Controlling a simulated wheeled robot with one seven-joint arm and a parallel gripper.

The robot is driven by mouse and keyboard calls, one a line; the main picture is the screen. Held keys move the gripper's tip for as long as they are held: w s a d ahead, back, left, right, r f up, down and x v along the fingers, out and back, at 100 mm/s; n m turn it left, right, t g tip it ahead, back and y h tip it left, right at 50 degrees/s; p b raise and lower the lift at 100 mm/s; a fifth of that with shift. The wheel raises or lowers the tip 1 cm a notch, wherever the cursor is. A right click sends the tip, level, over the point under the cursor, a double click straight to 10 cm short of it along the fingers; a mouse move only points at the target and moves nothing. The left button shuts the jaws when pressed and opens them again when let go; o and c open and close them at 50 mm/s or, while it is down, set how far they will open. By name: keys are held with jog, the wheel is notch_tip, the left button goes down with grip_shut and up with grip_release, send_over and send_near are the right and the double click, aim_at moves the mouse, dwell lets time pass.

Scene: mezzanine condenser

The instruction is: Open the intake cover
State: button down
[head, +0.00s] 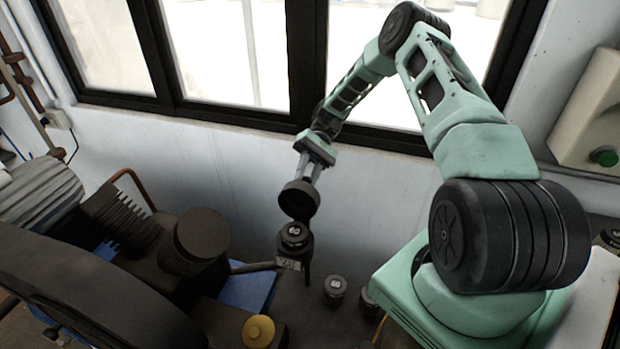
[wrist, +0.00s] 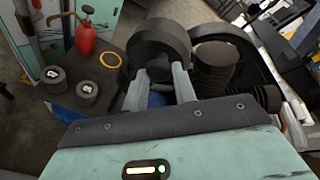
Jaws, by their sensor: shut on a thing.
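A dark round cover (head: 299,201), which looks like the intake cover, is at the end of my gripper (head: 309,172). My gripper points down, with its fingers shut on the knob-like middle of this cover. In the wrist view the cover (wrist: 156,42) shows as a thick dark disc, tilted, beyond the fingertips of my gripper (wrist: 161,76). In the head view it stands just above a dark capped fitting (head: 294,237) with a small label. I cannot tell whether the cover is joined to anything; the gripper and disc hide its far side.
A dark ribbed cylinder (head: 200,241) and finned machinery (head: 120,218) stand to the left. Small capped jars (head: 335,290) and a yellow knob (head: 258,331) are in front. The window wall (head: 215,150) is close behind. A red bottle (wrist: 86,36) shows in the wrist view.

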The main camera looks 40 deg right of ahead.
jog(key=shift+d+f+b, duration=0.25)
jog(key=shift+f+b, duration=0.05)
jog(key=shift+f, duration=0.25)
jog(key=shift+d+f+b, duration=0.25)
jog(key=shift+f, duration=0.25)
jog(key=c, duration=1.1)
grip_release()
jog(key=shift+s, duration=0.1)
jog(key=shift+c, duration=0.2)
jog(key=shift+r, duration=0.25)
jog(key=b+v, duration=0.2)
jog(key=v, duration=0.5)
jog(key=shift+w+d, duration=0.15)
jog(key=shift+w, duration=0.2)
jog(key=shift+r, duration=0.1)
